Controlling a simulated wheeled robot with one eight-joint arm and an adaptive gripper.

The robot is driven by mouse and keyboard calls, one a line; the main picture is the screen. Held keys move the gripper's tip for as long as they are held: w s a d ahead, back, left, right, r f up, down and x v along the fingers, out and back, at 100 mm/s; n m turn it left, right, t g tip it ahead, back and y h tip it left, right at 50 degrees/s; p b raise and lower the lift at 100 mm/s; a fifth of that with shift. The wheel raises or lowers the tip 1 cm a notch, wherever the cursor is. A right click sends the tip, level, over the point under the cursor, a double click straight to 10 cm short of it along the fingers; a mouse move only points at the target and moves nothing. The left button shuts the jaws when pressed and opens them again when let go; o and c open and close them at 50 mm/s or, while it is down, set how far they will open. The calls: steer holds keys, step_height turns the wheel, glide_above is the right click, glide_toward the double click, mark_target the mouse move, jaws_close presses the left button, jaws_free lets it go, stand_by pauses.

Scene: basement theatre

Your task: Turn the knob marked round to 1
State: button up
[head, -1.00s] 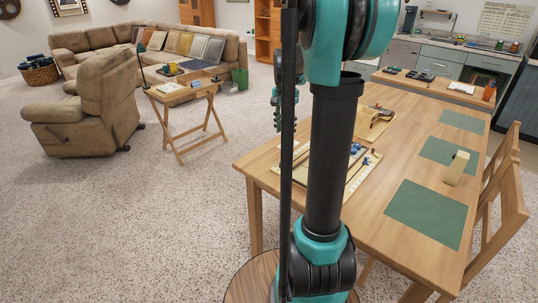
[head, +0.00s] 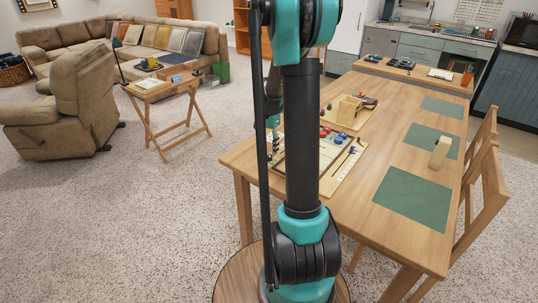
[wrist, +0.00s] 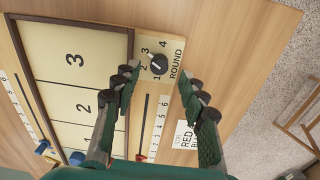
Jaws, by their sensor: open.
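The knob (wrist: 158,65) is small, round and dark. It sits on a pale plate (wrist: 150,37) marked ROUND, with the numbers 1 to 4 around it, in the wrist view. I cannot tell for sure which number its mark faces. My gripper (wrist: 159,80) is open, with one dark green finger to the left of the knob and one to the right. The fingers look apart from the knob, and nothing is between them in their grip. In the head view the knob cannot be made out, and my arm hides most of the gripper.
A framed board (wrist: 76,78) with numbered panels lies beside the plate. Slotted number scales with a red slider (wrist: 141,157) and a blue slider (wrist: 42,147) flank it. Chairs line the right side.

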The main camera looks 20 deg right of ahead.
mark_target(269, 156)
steer(key=shift+f, duration=1.9)
steer(key=shift+c, duration=0.4)
jaws_close()
